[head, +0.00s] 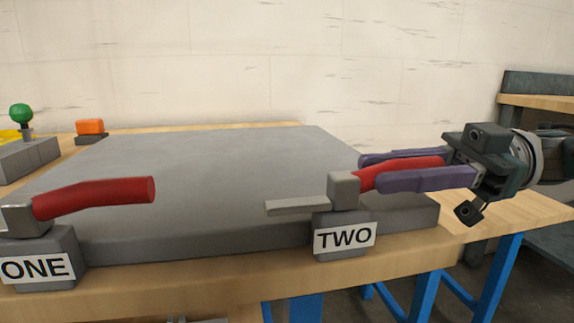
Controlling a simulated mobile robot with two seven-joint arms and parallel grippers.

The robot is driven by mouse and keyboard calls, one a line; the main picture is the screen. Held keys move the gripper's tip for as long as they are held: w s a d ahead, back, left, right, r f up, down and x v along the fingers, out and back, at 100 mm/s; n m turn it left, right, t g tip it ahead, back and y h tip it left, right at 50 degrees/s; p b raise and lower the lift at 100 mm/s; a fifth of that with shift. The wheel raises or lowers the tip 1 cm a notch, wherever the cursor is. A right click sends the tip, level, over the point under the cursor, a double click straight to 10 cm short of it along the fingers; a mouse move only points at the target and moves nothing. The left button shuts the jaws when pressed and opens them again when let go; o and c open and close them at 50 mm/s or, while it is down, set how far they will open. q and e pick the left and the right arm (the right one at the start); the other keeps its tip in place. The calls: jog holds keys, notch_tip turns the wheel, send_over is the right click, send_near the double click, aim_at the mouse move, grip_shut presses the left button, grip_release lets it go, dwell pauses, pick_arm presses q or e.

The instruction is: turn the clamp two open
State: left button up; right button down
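Clamp two (343,189) stands at the front right of the grey plate (215,170), on a grey block with a label reading TWO (345,236). Its grey arm (296,207) points left over the plate's front edge. Its red handle (367,179) points right. My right gripper (366,170) comes in from the right with its purple fingers along both sides of the red handle. The fingers look closed around the handle, though contact on the far side is hidden. My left gripper is not in the head view.
Clamp one, with a red handle (95,197) pointing right, stands at the front left on a block labelled ONE (36,268). An orange block (90,127) and a green knob (21,114) are at the back left. A second bench (540,103) stands at the far right.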

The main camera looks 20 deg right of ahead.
jog(key=c, duration=0.7)
grip_release()
jog(key=shift+w, duration=0.1)
jog(key=d+b, duration=0.1)
jog(key=d, duration=0.2)
jog(key=s+d+b, duration=0.1)
jog(key=d, duration=0.1)
jog(key=d+b, duration=0.1)
jog(key=d, duration=0.2)
jog(key=shift+s+d+f+b, duration=0.2)
jog(key=shift+s+d+b, duration=0.05)
jog(key=shift+d+b, duration=0.05)
jog(key=shift+s+d+r, duration=0.2)
jog(key=shift+d, duration=0.4)
